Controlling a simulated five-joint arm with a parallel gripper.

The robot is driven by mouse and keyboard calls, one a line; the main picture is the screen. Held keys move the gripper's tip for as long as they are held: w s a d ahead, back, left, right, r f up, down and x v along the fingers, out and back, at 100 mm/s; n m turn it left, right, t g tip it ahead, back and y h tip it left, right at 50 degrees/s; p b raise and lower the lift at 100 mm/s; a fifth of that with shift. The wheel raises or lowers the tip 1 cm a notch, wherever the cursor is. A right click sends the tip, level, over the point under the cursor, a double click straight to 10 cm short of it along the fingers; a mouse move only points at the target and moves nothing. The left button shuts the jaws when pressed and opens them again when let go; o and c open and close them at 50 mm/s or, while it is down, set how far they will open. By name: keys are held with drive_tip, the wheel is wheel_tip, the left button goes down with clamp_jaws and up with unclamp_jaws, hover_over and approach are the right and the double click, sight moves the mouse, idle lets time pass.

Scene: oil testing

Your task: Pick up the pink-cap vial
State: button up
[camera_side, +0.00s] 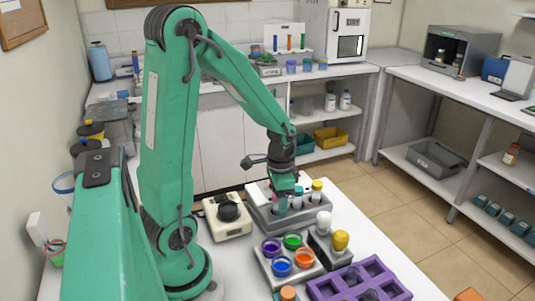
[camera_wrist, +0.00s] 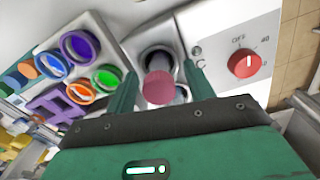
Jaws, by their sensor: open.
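The pink-cap vial (camera_wrist: 158,88) shows in the wrist view with its round cap facing the camera. It stands at a round opening of a grey block (camera_wrist: 210,55). My gripper (camera_wrist: 159,68) is open, with one finger on each side of the vial and apart from the cap. In the side view my gripper (camera_side: 283,203) points down over the grey block (camera_side: 262,219). There the arm largely hides the pink cap. A teal-cap vial (camera_side: 298,191) and a yellow-cap vial (camera_side: 317,187) stand in the block just right of my gripper.
A red dial (camera_wrist: 243,63) sits on the block's panel. Coloured cups (camera_side: 281,265) stand in a tray in front. A purple rack (camera_side: 385,283), white-cap bottle (camera_side: 324,220) and yellow-cap bottle (camera_side: 341,240) are nearby. A cream device (camera_side: 225,225) with a black top stands left.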

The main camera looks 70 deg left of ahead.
drive_tip(key=shift+c, duration=0.4)
drive_tip(key=c, duration=1)
drive_tip(key=shift+o, duration=0.2)
drive_tip(key=shift+r, duration=0.2)
drive_tip(key=shift+r, duration=0.85)
wheel_tip(320, 180, up, 2)
drive_tip(key=shift+r, duration=0.1)
drive_tip(key=s+d+r, duration=0.2)
drive_tip(key=d+r, duration=0.4)
drive_tip(key=d, duration=0.5)
drive_tip(key=shift+d+r, duration=0.3)
drive_tip(key=shift+r, duration=0.05)
drive_tip(key=shift+a, duration=0.1)
